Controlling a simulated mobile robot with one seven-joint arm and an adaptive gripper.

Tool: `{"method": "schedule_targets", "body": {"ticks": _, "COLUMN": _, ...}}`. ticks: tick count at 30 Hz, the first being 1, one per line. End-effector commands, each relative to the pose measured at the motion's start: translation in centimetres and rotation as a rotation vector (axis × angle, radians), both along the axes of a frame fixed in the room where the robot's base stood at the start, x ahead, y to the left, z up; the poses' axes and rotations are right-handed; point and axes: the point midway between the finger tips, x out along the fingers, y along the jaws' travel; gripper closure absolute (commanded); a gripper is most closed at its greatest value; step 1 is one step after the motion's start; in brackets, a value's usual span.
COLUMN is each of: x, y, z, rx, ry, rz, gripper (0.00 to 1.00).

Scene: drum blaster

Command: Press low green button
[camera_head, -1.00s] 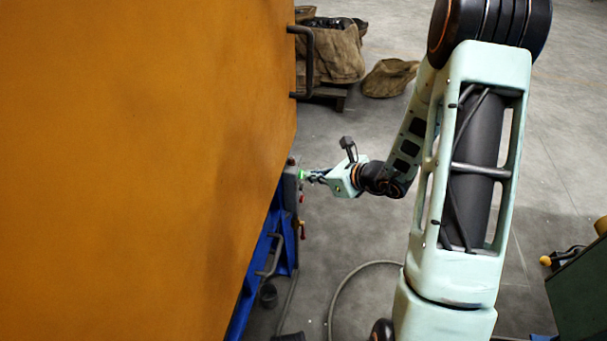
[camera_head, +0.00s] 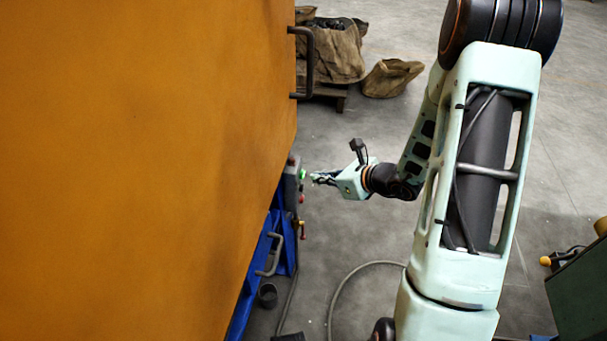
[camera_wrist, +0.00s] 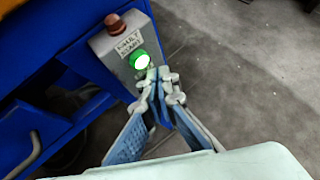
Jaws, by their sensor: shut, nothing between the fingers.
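The green button (camera_head: 302,175) is on a grey control box (camera_head: 291,183) at the edge of the machine. In the wrist view the green button (camera_wrist: 139,60) has a bright white glow at its middle and sits below a printed label on the box (camera_wrist: 112,45). My gripper (camera_head: 314,178) is shut and empty, its fingertips just right of the button with a small gap in the head view. In the wrist view my gripper (camera_wrist: 163,78) has its fingertips just below and right of the button, overlapping its lower edge in the picture.
A brown-red button (camera_wrist: 115,23) sits above the label on the same box. A large orange panel (camera_head: 130,170) fills the left side. A blue frame (camera_head: 255,270) with a handle (camera_head: 270,255) lies below. Sacks (camera_head: 392,77) stand at the back. Floor right of the box is clear.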

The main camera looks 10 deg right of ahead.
Motion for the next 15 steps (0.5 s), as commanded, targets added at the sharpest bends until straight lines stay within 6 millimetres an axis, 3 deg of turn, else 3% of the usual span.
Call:
{"method": "schedule_targets", "body": {"ticks": 9, "x": -1.0, "y": -3.2, "z": 0.0, "rx": 0.0, "ry": 0.0, "rz": -0.004, "gripper": 1.0}}
{"method": "schedule_targets", "body": {"ticks": 15, "x": -1.4, "y": -4.3, "z": 0.0, "rx": 0.0, "ry": 0.0, "rz": -0.002, "gripper": 1.0}}
